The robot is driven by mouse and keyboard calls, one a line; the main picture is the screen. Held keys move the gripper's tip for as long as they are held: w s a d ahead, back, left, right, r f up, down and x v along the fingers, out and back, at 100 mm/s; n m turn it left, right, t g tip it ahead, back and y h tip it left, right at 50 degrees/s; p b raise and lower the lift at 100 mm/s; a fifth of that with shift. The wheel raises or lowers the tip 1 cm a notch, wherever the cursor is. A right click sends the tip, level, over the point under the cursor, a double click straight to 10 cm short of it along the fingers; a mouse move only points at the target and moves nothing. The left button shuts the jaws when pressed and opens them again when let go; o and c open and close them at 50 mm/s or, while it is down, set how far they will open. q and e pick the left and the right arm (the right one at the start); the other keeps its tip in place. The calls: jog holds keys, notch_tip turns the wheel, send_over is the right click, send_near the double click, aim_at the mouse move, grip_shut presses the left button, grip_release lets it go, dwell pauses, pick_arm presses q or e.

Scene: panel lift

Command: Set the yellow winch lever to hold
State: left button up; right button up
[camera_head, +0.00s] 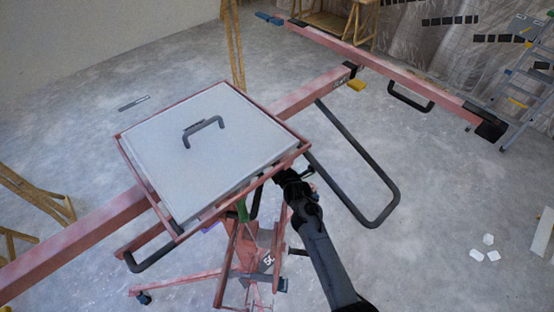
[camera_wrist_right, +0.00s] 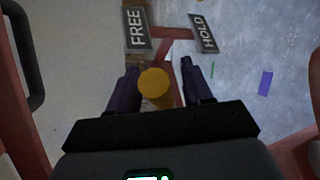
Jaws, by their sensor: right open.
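The yellow winch lever (camera_wrist_right: 153,82) shows in the right wrist view as a round knob seen nearly end on. It lies between the two fingers of my right gripper (camera_wrist_right: 159,70), which are open with a gap on each side. Beyond the knob are a FREE sign (camera_wrist_right: 137,28) on the left and a HOLD sign (camera_wrist_right: 203,32) on the right. The knob is below the signs in the picture, nearer FREE. In the head view my right arm reaches to the lift just under the panel's right edge; the lever is hidden there. My left gripper is not in view.
A pale panel (camera_head: 205,150) with a dark handle lies in the lift's red tilted frame (camera_head: 300,150). A long red beam (camera_head: 80,235) runs beneath it. Black tube handles (camera_head: 375,165) stick out beside it. Sawhorses (camera_head: 30,190) and a ladder (camera_head: 525,80) stand farther off.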

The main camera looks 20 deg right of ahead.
jog(key=shift+c, duration=0.2)
grip_shut()
jog(key=shift+f, duration=0.1)
jog(key=shift+s+d+f+m+t+y+b, duration=0.1)
jog(key=shift+f+m+t+y+b, duration=0.15)
jog(key=shift+f+m+t+b, duration=0.95)
jog(key=shift+d+f+m+y+b, duration=0.1)
jog(key=shift+f+m+y+b, duration=0.35)
jog(key=shift+b, duration=1.7)
jog(key=shift+s+d+f+m+t+y+b, duration=0.1)
jog(key=shift+f+m+t+b, duration=0.5)
jog(key=shift+f+m+b, duration=0.75)
jog(key=shift+r+n+b, duration=0.3)
jog(key=shift+n, duration=0.1)
